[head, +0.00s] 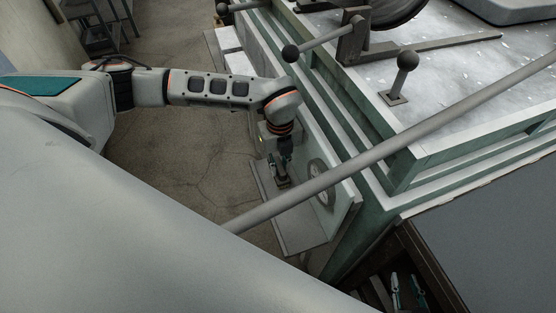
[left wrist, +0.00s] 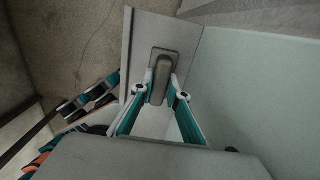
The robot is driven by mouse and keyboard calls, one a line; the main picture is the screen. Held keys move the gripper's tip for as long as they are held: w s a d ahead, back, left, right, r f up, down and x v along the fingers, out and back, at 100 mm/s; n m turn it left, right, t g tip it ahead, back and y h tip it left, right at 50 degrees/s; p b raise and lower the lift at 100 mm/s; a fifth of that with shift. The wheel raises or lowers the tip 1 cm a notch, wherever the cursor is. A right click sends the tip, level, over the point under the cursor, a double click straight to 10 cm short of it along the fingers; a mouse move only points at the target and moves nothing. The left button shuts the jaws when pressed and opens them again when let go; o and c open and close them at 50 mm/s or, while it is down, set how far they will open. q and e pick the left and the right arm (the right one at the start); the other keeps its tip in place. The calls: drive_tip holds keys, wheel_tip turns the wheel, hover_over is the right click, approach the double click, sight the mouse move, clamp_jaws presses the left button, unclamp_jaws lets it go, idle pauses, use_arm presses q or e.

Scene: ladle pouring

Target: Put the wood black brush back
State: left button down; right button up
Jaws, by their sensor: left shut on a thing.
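My left gripper (head: 283,168) reaches down beside the side panel of the machine, at a small shelf. In the left wrist view its teal fingers (left wrist: 164,97) are closed around the raised grip of a dark grey brush (left wrist: 159,66). The brush lies at or just over the flat shelf plate (left wrist: 139,33); I cannot tell if it touches. In the head view the brush (head: 278,183) shows as a small dark shape below the gripper. My right gripper (head: 407,292) is at the bottom right, with its two teal fingers apart and nothing visible between them.
The grey shelf (head: 300,233) juts from the machine's side, beside a round dial (head: 320,184). A long grey rod (head: 400,145) crosses above. Ball-ended levers (head: 407,61) stand on the machine top. Open floor (head: 190,150) lies to the left.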

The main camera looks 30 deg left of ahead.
sight(280, 165)
use_arm(q)
drive_tip(key=shift+s, duration=0.15)
use_arm(e)
drive_tip(key=shift+s+d+f, duration=0.1)
drive_tip(key=shift+s+f, duration=0.1)
drive_tip(key=shift+s, duration=0.15)
use_arm(q)
drive_tip(key=shift+f, duration=0.2)
drive_tip(key=c, duration=2)
unclamp_jaws()
drive_tip(key=shift+o, duration=0.2)
use_arm(e)
drive_tip(key=shift+s+f, duration=0.1)
drive_tip(key=shift+f, duration=0.2)
use_arm(q)
drive_tip(key=shift+r, duration=0.1)
use_arm(e)
drive_tip(key=shift+r, duration=0.1)
